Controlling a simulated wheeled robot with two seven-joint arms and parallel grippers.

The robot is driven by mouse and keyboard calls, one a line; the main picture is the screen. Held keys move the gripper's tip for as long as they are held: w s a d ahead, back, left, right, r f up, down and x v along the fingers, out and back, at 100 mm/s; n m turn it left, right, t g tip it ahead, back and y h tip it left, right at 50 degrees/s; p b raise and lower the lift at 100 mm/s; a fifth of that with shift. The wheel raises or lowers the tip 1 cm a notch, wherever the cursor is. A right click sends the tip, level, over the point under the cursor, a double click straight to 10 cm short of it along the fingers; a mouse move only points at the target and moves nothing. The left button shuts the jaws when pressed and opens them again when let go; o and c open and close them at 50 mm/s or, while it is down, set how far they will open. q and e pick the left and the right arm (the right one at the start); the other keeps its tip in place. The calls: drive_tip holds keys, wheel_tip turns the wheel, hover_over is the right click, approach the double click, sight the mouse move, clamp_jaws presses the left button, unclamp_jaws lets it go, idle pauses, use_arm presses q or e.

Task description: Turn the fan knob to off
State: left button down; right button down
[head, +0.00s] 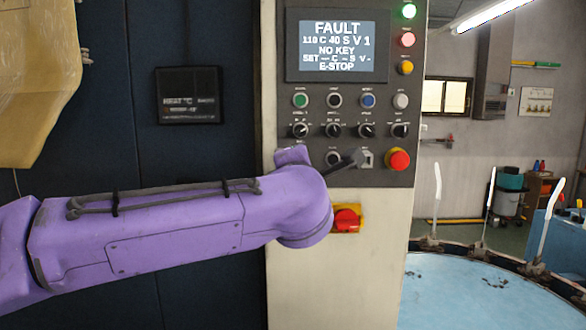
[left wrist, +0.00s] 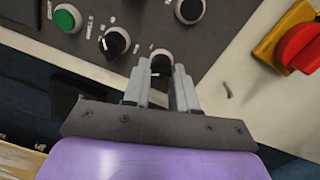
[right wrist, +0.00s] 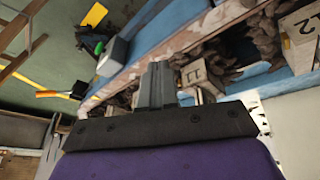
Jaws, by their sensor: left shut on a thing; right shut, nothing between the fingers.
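My left gripper (left wrist: 160,78) is shut on a black knob (left wrist: 161,62) in the left wrist view, one finger on either side. This knob is below the knob (left wrist: 115,42) under the green button (left wrist: 66,18). Its label is too small to read, so I cannot tell if it is the fan knob, and its setting is unclear. In the head view my purple left arm reaches the control panel (head: 385,98) and its end hides the gripped knob and the fingers. My right gripper (right wrist: 158,80) is shut and empty, away from the panel.
A screen (head: 337,46) reads FAULT, NO KEY and E-STOP. A red emergency stop (head: 398,160) is on the panel's lower right. A red-and-yellow switch (head: 346,217) is below, close to my left arm. A blue round table (head: 480,290) stands at the right.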

idle(0.4)
use_arm(q)
drive_tip(key=c, duration=0.9)
unclamp_jaws()
drive_tip(key=shift+w, duration=0.2)
drive_tip(key=s+b, duration=0.1)
drive_tip(key=s, duration=0.2)
drive_tip(key=s+b, duration=0.1)
drive_tip(key=s, duration=0.3)
drive_tip(key=s+b, duration=0.1)
drive_tip(key=s, duration=0.2)
drive_tip(key=shift+s+a+f+b, duration=0.1)
drive_tip(key=shift+s+f+b, duration=0.2)
drive_tip(key=shift+b, duration=0.1)
